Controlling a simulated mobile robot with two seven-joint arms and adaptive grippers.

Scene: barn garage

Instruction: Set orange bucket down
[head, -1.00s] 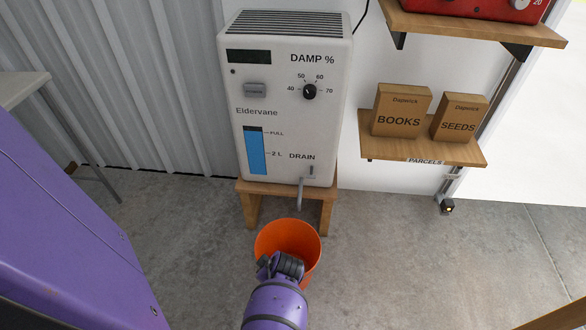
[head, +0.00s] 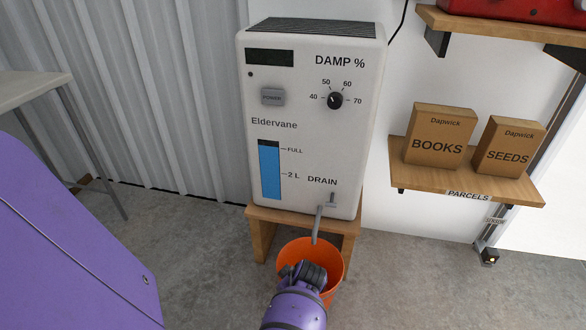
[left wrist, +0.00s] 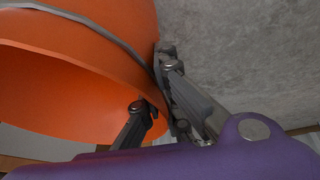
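The orange bucket (head: 332,262) is in front of the wooden stand in the head view, mouth up. The tip of the grey drain tube (head: 318,226) overlaps its far rim in the picture. My left gripper (head: 303,272) is at the near side of the bucket. In the left wrist view the bucket (left wrist: 70,85) fills the upper left, and my left gripper's fingers (left wrist: 155,95) are closed at its rim and wall. A grey band, perhaps the handle, crosses the bucket there. I cannot tell whether its base touches the floor. My right gripper is not in view.
A white dehumidifier (head: 310,120) stands on a low wooden stand (head: 262,240). A shelf (head: 470,178) with two cardboard boxes is at the right. A table (head: 35,85) is at the far left. Concrete floor (head: 430,290) is clear at the right.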

